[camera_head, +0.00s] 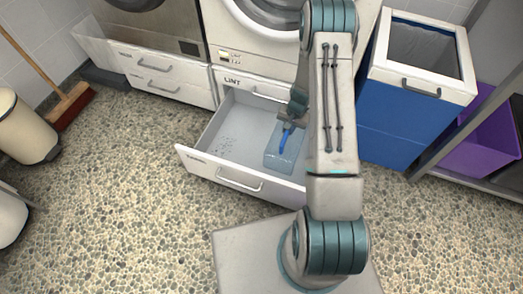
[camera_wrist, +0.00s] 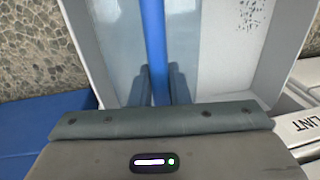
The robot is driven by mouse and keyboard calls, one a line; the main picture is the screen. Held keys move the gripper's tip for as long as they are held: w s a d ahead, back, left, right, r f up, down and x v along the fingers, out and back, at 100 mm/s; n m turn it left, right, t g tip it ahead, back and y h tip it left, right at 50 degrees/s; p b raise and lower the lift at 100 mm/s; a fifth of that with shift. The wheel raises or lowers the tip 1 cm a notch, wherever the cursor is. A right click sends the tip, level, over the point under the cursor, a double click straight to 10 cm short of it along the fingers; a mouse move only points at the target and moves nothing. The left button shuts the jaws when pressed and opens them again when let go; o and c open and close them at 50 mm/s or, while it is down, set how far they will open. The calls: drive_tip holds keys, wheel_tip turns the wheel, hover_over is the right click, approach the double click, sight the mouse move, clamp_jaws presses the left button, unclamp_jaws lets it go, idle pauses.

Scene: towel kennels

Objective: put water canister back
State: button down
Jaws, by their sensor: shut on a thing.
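The water canister (camera_head: 284,157) is a clear bluish container with a blue handle (camera_wrist: 153,40). In the head view it is in the right part of the open drawer (camera_head: 238,130), partly hidden behind my arm. My gripper (camera_wrist: 158,82) is shut on the blue handle, which runs between its two fingers. It also shows in the head view (camera_head: 290,122), over the drawer. I cannot tell whether the canister rests on the drawer floor. The drawer is pulled out below a panel marked LINT (camera_head: 233,80), and dark specks lie on its floor at the left.
A blue bin (camera_head: 398,125) with a white rim stands right of the drawer. A purple crate (camera_head: 487,135) is on a shelf at far right. A broom (camera_head: 72,103) leans at far left. The pebbled floor in front is clear.

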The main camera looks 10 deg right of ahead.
drive_tip(key=w+a+f+b, duration=0.3)
drive_tip(key=a+f+b, duration=0.2)
drive_tip(key=a+f, duration=0.5)
drive_tip(key=shift+w+f, duration=0.15)
drive_tip(key=shift+w, duration=0.1)
drive_tip(key=shift+f, duration=0.15)
drive_tip(key=c, duration=1.4)
unclamp_jaws()
